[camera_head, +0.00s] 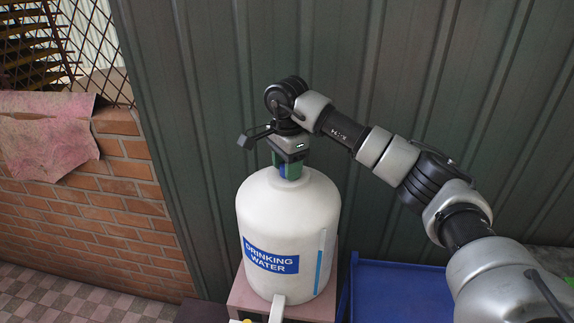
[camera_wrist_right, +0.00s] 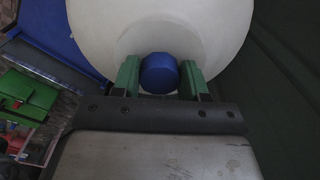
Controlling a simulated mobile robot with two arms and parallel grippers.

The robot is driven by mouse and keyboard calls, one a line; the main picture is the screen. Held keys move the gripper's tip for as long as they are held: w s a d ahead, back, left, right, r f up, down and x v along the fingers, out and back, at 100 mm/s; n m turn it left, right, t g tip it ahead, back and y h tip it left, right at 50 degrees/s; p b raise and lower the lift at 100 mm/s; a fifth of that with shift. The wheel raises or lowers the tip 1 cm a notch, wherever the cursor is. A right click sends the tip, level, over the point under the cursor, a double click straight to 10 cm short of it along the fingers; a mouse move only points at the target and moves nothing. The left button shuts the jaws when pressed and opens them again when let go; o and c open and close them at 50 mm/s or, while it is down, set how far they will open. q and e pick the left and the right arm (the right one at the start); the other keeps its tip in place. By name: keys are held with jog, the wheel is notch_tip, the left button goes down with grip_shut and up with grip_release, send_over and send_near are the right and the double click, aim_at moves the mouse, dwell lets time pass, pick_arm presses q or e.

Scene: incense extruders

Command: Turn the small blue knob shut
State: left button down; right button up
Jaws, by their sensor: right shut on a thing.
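The small blue knob (camera_wrist_right: 159,74) sits on top of the white drinking water tank (camera_head: 262,215). In the wrist view my right gripper (camera_wrist_right: 158,80) has its green fingers on either side of the knob, shut on it. In the head view the right gripper (camera_head: 290,165) reaches down from above onto the tank's top, and its fingers and wrist hide most of the knob. The tank stands upright with a blue label on its front. My left gripper is not in view.
The tank stands on a pinkish stand (camera_head: 243,299). A blue cart or tray (camera_head: 400,290) is to its right. A dark corrugated wall (camera_head: 420,60) rises close behind, and a brick wall (camera_head: 110,215) is at left.

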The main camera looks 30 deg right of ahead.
jog(key=m+b, duration=0.1)
jog(key=m, duration=0.4)
jog(key=shift+w, duration=0.1)
jog(key=m+b, duration=0.1)
jog(key=m, duration=0.5)
jog(key=shift+w+d+b, duration=0.1)
jog(key=shift+b, duration=0.3)
jog(key=m+b, duration=0.1)
jog(key=m, duration=0.5)
jog(key=shift+d+m, duration=0.1)
jog(key=shift+m, duration=0.2)
jog(key=m, duration=0.5)
jog(key=shift+d+r+m, duration=0.1)
jog(key=shift+m, duration=0.3)
jog(key=o, duration=0.9)
jog(key=shift+b, duration=0.3)
